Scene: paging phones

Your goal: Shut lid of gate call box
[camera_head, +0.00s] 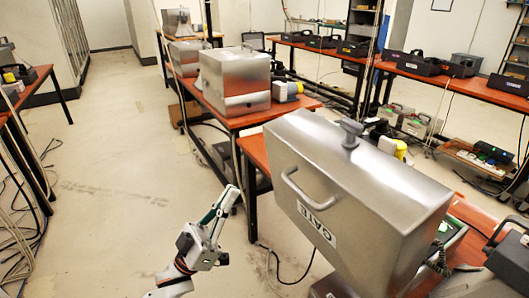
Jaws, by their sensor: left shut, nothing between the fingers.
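The gate call box's lid (345,195) is a big brushed-metal cover in the right foreground, with a bar handle (305,192) and a GATE label (317,222) on its front. It looks tilted up, with equipment with a green light (445,228) and a coiled cord showing beside its right edge. The lid hides most of the box below, so how far it stands open is hard to tell. My left gripper (224,203) is shut and empty, left of the lid and handle and apart from them. My right gripper is not in view.
An orange-topped table (254,152) stands behind the lid. A second metal box (235,80) stands on another table farther back. Dark phones (355,48) line the tables at the back right. Cables lie on the floor; open floor (110,190) lies to the left.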

